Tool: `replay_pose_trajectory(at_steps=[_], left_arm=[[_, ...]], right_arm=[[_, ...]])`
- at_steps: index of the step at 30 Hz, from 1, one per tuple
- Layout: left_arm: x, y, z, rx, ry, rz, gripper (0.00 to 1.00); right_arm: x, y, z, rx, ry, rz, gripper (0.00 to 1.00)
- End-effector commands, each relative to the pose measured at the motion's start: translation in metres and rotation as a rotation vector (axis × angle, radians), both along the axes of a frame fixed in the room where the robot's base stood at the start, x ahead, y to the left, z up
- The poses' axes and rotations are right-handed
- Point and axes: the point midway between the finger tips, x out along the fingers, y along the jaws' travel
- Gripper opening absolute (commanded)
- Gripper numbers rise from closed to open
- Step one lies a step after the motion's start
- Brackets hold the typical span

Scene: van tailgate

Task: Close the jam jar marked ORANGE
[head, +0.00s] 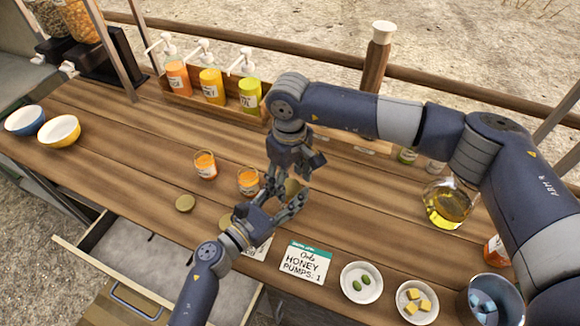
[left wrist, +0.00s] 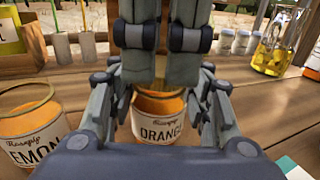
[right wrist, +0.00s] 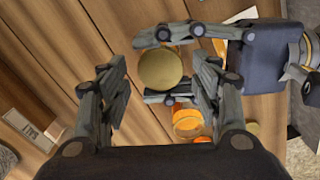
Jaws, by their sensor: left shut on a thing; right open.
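The jam jar marked ORANGE (left wrist: 160,132) stands between the fingers of my left gripper (head: 290,200), which is shut on it. A gold lid (right wrist: 160,70) covers its top in the right wrist view; the same lid shows between the grippers in the head view (head: 292,187). I cannot tell whether the lid is tightened. My right gripper (head: 293,174) is open and points down over the jar, its fingers apart on both sides of the lid. In the left wrist view its fingers (left wrist: 162,70) hide the jar's upper part.
An open jar marked LEMON (left wrist: 35,135) stands close to the left of the held jar. Another open jar (head: 205,165) and two loose lids (head: 185,203) (head: 226,221) are nearby. A HONEY card (head: 305,262), small plates and a glass flask (head: 447,205) lie to the right.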

Motion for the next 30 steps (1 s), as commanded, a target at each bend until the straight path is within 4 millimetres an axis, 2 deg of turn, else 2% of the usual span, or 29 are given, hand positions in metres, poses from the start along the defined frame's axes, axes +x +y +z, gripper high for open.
replay_pose_trajectory(at_steps=[4,13,14,18,20,23,24,26,30], left_arm=[[0.0002,-0.0001,0.0008,-0.001,-0.001,0.0,0.0],[0.0003,-0.0001,0.0008,-0.001,-0.001,0.0,0.0],[0.0003,-0.0001,0.0008,-0.001,-0.001,0.0,0.0],[0.0003,-0.0001,0.0008,-0.001,-0.001,0.0,0.0],[0.0003,-0.0001,0.0008,-0.001,-0.001,0.0,0.0],[0.0002,-0.0001,0.0008,-0.001,-0.001,0.0,0.0],[0.0002,-0.0001,0.0008,-0.001,-0.001,0.0,0.0],[0.0002,-0.0001,0.0008,-0.001,-0.001,0.0,0.0],[0.0002,-0.0001,0.0008,-0.001,-0.001,0.0,0.0]], right_arm=[[-0.0002,0.0001,-0.0106,0.001,0.001,0.0,0.58],[-0.0001,0.0,-0.0129,0.001,-0.001,0.0,0.58],[-0.0001,0.0,-0.0129,0.001,-0.001,0.0,0.56],[-0.0001,0.0,-0.0128,0.0,0.0,0.0,0.24],[-0.0002,-0.0001,-0.0127,0.0,0.0,0.0,0.12],[-0.0001,-0.0002,-0.0127,0.0,0.0,-0.001,0.12],[0.0,-0.0002,-0.0127,0.0,0.0,-0.001,0.45],[0.0,-0.0002,-0.0127,0.0,0.0,-0.001,0.59],[0.0001,-0.0003,-0.0127,0.0,0.0,-0.001,0.61]])
